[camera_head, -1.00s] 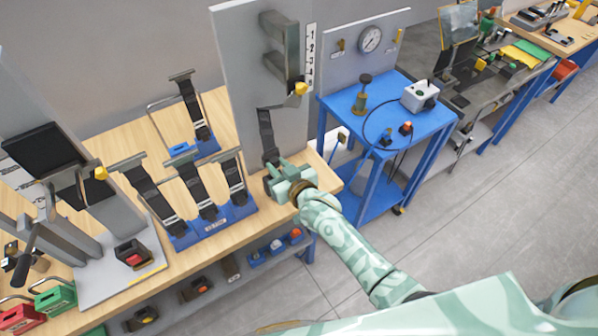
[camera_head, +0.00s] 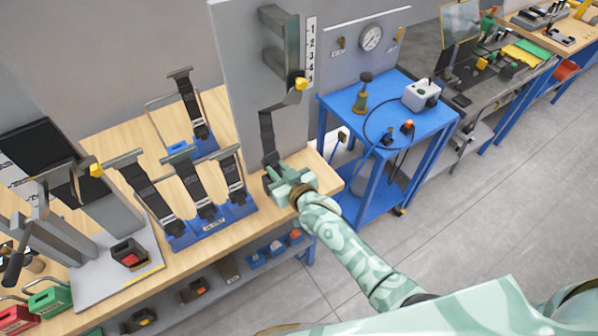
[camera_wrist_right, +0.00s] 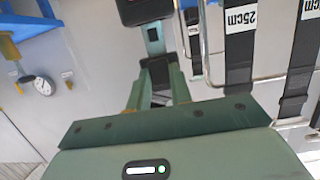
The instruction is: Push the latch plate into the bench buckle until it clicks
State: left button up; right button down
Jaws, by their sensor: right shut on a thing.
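My right gripper (camera_head: 273,180) is at the lower end of a dark strap (camera_head: 267,132) that hangs by the grey upright panel. In the right wrist view its fingers (camera_wrist_right: 157,88) are shut on the dark body of the latch plate (camera_wrist_right: 156,70). The metal tongue, with a dark slot, points away from the fingers toward a black block (camera_wrist_right: 148,10) that looks like the bench buckle. I cannot tell whether the tongue's tip is inside it. In the head view the gripper hides most of this spot. My left gripper is out of view.
Several strap stands on blue bases (camera_head: 210,222) stand left of my gripper. Another black buckle with a red button (camera_head: 130,255) sits on a grey plate farther left. A blue table (camera_head: 390,100) with a gauge panel stands to the right.

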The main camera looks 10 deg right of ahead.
jog(key=shift+f+b, duration=1.4)
jog(key=shift+f, duration=0.4)
jog(key=c, duration=1.2)
grip_release()
jog(key=shift+o, duration=0.2)
jog(key=shift+s, duration=0.1)
jog(key=p+v, duration=0.2)
jog(key=v, duration=1.4)
